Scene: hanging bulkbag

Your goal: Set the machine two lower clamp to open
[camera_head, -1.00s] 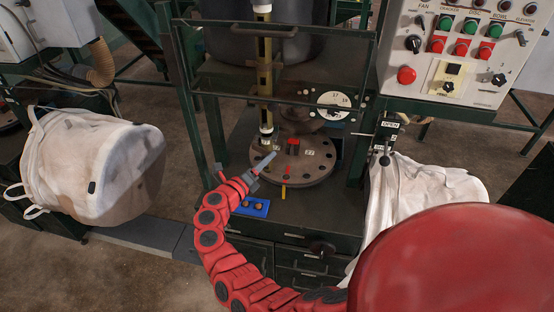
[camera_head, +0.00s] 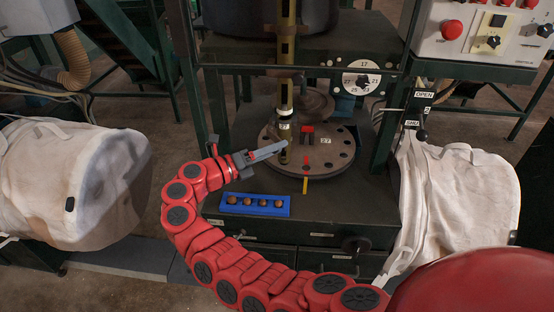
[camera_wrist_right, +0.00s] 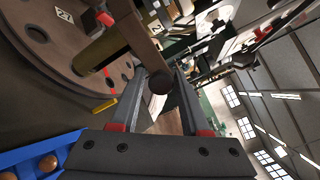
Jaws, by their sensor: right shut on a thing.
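A plate reading OPEN (camera_head: 424,95) is on the right post of the machine frame. A small "2" label shows just below it, and a lower label is partly hidden. A dark lever with a round black knob (camera_head: 421,134) hangs low beside these labels. My right gripper (camera_head: 286,144) reaches in from the left in front of the upright brass column (camera_head: 286,95), well left of that lever. In the right wrist view its fingers (camera_wrist_right: 160,98) are shut around a dark round knob (camera_wrist_right: 159,82) at the end of a flat bar. My left gripper is out of view.
Below the gripper is a round plate with holes (camera_head: 335,160), with red blocks and a "27" label. A blue tray (camera_head: 237,209) with several brown balls lies at the bench front. White bulk bags (camera_head: 455,200) hang at both sides. The control panel (camera_head: 480,35) is top right.

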